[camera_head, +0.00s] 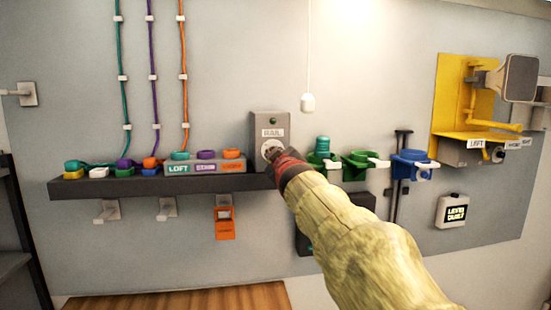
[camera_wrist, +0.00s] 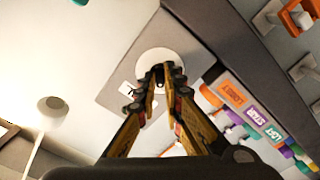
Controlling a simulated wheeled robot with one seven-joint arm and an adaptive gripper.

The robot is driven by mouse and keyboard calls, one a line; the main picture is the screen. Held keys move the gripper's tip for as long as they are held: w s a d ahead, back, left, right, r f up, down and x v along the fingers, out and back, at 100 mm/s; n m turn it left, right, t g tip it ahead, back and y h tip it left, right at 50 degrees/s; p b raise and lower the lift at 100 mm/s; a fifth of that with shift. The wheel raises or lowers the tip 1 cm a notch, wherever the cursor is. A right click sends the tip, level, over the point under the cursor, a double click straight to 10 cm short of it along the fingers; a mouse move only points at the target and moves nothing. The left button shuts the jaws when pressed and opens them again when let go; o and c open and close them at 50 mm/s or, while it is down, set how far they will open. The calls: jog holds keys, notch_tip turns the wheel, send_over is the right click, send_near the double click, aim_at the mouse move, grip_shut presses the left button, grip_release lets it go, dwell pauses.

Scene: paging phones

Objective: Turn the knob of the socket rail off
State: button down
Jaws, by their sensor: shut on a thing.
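A grey box (camera_head: 270,122) with a small green lamp (camera_head: 272,121) and a blurred label stands on the dark shelf in the head view. Its pale round knob (camera_head: 268,146) is on the front, partly hidden by my gripper (camera_head: 277,154). In the wrist view, my gripper (camera_wrist: 159,74) has its fingertips closed together over the middle of the white round dial (camera_wrist: 149,57), shut on the knob. The fingers hide most of the knob, so its pointing direction cannot be told. The socket rail (camera_head: 205,168) with coloured labels and sockets is just left of the box.
The dark shelf (camera_head: 140,187) carries several coloured plugs with cords at the left. Green and blue cup holders (camera_head: 362,162) are right of my arm. A yellow bracket (camera_head: 452,95) with a horn (camera_head: 519,78) is at the far right. A white pull (camera_head: 308,103) hangs above.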

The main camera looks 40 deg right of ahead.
jog(key=shift+n, duration=0.4)
jog(key=c, duration=1.9)
grip_release()
jog(key=v, duration=1.2)
jog(key=shift+d+f, duration=0.15)
